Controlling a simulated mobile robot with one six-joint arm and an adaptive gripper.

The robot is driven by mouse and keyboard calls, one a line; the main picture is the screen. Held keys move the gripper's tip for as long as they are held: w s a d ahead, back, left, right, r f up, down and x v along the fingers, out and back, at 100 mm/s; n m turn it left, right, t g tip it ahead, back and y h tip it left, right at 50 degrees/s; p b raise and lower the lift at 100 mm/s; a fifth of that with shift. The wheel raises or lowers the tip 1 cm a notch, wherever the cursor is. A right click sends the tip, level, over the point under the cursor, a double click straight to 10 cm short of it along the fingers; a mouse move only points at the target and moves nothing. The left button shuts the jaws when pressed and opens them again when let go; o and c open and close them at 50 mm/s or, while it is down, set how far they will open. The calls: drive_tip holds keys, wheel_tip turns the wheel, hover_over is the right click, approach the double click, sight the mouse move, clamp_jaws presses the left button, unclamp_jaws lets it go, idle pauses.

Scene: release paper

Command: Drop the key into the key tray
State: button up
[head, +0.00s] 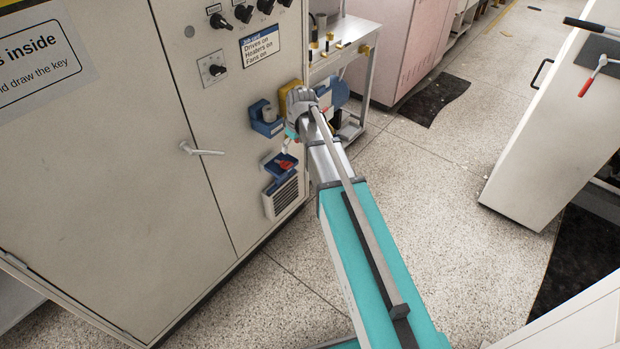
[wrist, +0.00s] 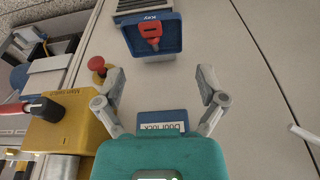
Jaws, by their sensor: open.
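The key tray (wrist: 130,40) is a blue holder with a "Key" label on the cabinet front. It shows near the top of the wrist view, and in the head view as the blue tray (head: 271,183) below the lock box. The red-headed key (wrist: 150,32) lies inside it, apart from my fingers; its red also shows in the head view (head: 287,164). My gripper (wrist: 161,76) is open, with nothing between its fingers. In the head view my wrist hides part of the gripper. A blue door lock holder (wrist: 184,117) is partly hidden behind my gripper.
A yellow switch box (wrist: 62,125) with a red and black knob stands beside my gripper. A red button (wrist: 97,63) is near the tray. A vent grille (head: 286,197) sits below the tray. The cabinet door handle (head: 203,151) sticks out at left. Open floor (head: 440,180) lies right.

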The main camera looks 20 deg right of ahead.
drive_tip(key=s+d+m+g+h, duration=0.1)
drive_tip(key=s+m, duration=0.5)
drive_tip(key=s, duration=1.6)
drive_tip(key=shift+s+f+g, duration=0.2)
drive_tip(key=shift+g, duration=0.3)
drive_tip(key=shift+d+r, duration=0.1)
wheel_tip(320, 180, up, 15)
drive_tip(key=p, duration=1.4)
drive_tip(key=shift+f+p, duration=0.2)
drive_tip(key=shift+p, duration=0.2)
drive_tip(key=shift+c, duration=0.3)
